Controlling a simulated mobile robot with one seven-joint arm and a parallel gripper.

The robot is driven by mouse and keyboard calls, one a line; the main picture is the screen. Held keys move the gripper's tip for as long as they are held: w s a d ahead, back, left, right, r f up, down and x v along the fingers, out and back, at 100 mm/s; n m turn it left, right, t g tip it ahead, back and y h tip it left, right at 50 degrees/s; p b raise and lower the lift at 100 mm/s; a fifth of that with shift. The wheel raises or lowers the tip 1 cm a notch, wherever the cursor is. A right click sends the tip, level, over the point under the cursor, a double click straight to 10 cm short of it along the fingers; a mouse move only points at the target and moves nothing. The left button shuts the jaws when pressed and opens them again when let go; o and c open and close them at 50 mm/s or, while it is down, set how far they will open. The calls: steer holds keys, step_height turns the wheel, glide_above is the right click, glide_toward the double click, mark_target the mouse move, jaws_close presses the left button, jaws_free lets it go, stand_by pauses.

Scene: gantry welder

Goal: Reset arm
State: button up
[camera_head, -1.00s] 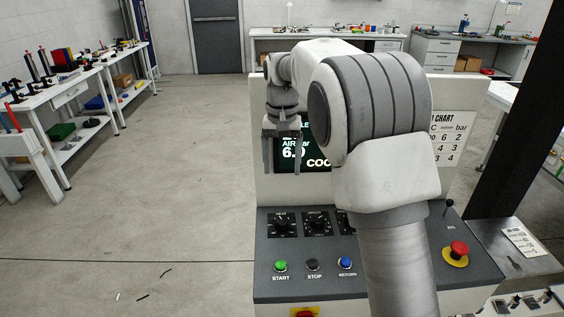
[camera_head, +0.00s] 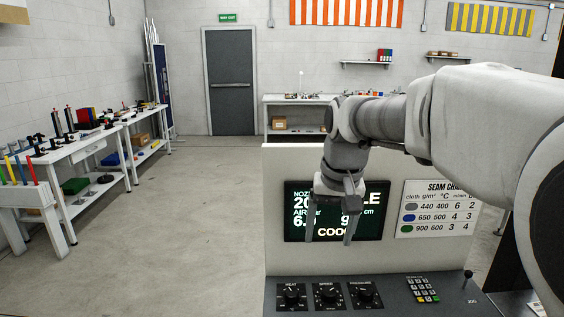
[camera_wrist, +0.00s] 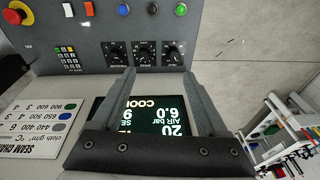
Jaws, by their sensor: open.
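My gripper (camera_head: 330,238) hangs from my arm in front of the welder's dark screen (camera_head: 297,212), fingers pointing down, in the head view. Its two fingers are spread apart with nothing between them. In the wrist view, the gripper (camera_wrist: 158,82) also shows open and empty, with the screen (camera_wrist: 150,118) and the control panel (camera_wrist: 105,35) beyond it. My fingers cover part of the screen's text. I cannot tell how far the fingers are from the panel.
The welder console (camera_head: 276,170) carries three dials, a keypad (camera_head: 423,289) and a seam chart (camera_head: 437,208). The wrist view shows a red emergency button (camera_wrist: 15,14). Workbenches (camera_head: 75,150) line the left. Open floor (camera_head: 195,230) lies between.

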steer(key=s+d+f+t, duration=0.1)
steer(key=s+d, duration=0.1)
steer(key=s, duration=0.8)
steer(key=s+d+f+n+t, duration=0.1)
steer(key=s+d+f+t, duration=0.1)
steer(key=s, duration=0.8)
steer(key=shift+d+f+h, duration=0.15)
steer(key=shift+d+h, duration=0.15)
steer(key=shift+d, duration=0.25)
stand_by(0.4)
